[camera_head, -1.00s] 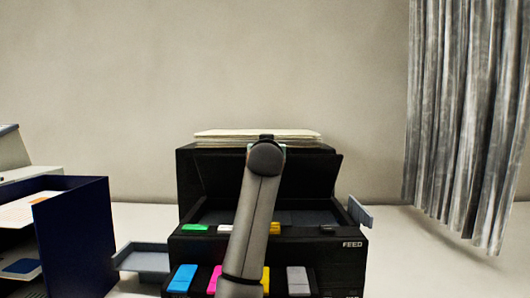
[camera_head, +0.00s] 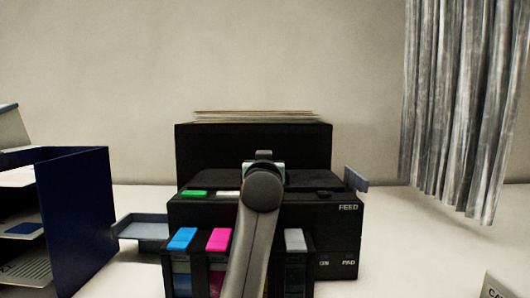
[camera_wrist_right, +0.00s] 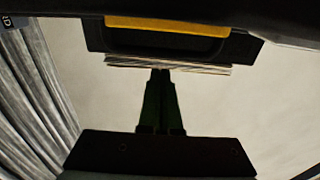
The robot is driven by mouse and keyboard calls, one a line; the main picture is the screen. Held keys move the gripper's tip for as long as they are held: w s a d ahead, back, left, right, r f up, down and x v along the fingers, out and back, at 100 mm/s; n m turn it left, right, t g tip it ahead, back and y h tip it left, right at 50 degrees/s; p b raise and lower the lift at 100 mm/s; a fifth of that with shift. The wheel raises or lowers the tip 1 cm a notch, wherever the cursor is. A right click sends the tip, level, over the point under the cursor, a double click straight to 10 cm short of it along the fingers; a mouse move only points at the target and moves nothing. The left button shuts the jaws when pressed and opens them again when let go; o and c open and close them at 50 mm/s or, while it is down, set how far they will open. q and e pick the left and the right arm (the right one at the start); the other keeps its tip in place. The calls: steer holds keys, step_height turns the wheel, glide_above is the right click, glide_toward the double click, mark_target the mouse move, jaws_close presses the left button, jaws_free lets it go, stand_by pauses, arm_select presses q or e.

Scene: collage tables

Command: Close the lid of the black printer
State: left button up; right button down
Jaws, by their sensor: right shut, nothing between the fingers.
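The black printer (camera_head: 340,245) stands on the table in the middle of the head view. Its lid (camera_head: 297,187) now looks lowered and about flat on the top of the body. My arm hides its middle, so I cannot tell whether it is fully seated. My right gripper (camera_head: 263,155) is shut and empty, just above or at the lid, pointing at the printer's tall back part (camera_head: 215,155). In the right wrist view the shut fingers (camera_wrist_right: 161,75) point toward the dark printer with a yellow strip (camera_wrist_right: 165,25). Contact with the lid cannot be told. My left gripper is not in view.
Paper (camera_head: 255,116) stands at the printer's back. Cyan (camera_head: 182,240), magenta (camera_head: 219,240) and grey (camera_head: 295,240) blocks sit in front. A blue organizer (camera_head: 75,215) and small grey tray (camera_head: 145,228) are at left. A curtain (camera_head: 455,110) hangs at right.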

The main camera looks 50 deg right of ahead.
steer(key=shift+s+a+f, duration=0.2)
steer(key=shift+a+f, duration=0.05)
steer(key=shift+f, duration=0.5)
steer(key=b+v, duration=0.1)
steer(key=v, duration=1.1)
steer(key=shift+s+a, duration=0.2)
steer(key=shift+a, duration=0.05)
steer(key=shift+f, duration=0.15)
